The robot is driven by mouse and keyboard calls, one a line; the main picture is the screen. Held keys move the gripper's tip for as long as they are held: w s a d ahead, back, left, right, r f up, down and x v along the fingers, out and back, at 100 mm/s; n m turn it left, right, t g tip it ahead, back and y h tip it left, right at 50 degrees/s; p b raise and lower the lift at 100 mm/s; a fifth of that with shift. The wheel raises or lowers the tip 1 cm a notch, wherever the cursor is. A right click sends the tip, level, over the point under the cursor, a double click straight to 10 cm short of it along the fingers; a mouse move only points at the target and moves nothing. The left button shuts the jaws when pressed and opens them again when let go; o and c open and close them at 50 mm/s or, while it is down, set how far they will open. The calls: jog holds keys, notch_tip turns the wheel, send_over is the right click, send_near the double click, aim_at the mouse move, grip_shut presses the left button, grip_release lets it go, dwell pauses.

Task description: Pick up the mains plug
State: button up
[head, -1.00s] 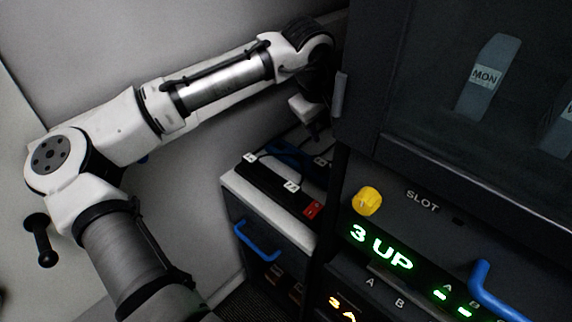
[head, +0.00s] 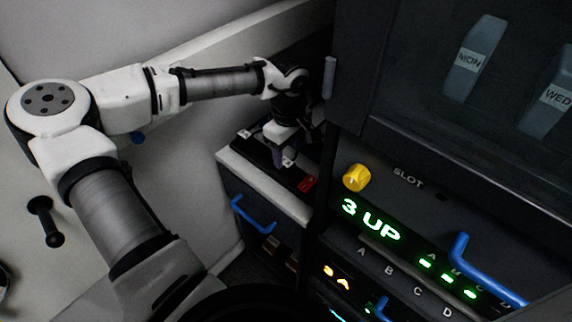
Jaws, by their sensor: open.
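My gripper (head: 286,158) is at the end of my arm, pointing down just over the black power strip on the white-topped low cabinet. Its jaws are apart, and it covers much of the strip. The power strip (head: 262,161) shows at the gripper's left, and its red switch (head: 307,184) shows at the right end. I cannot make out the mains plug; the gripper and the dark area behind it hide that spot. I cannot tell whether the jaws touch anything.
The low cabinet (head: 262,185) has a blue handle (head: 252,214). Close on the right stands a tall dark rack (head: 345,85) with a yellow knob (head: 356,177), a green "3 UP" display (head: 371,220) and another blue handle (head: 480,270). A pale wall is behind my arm.

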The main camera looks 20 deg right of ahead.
jog(key=shift+a+f+p, duration=0.15)
jog(key=shift+f+p, duration=0.2)
jog(key=shift+f, duration=0.8)
jog(key=shift+a+f+p, duration=0.1)
jog(key=shift+f+p, duration=0.2)
jog(key=shift+f, duration=0.85)
jog(key=shift+c, duration=0.3)
jog(key=c, duration=1)
jog(key=shift+r, duration=0.15)
notch_tip(320, 180, up, 19)
jog(key=b, duration=0.3)
notch_tip(320, 180, up, 4)
jog(key=p, duration=0.4)
send_over(286, 162)
jog(key=shift+r, duration=0.15)
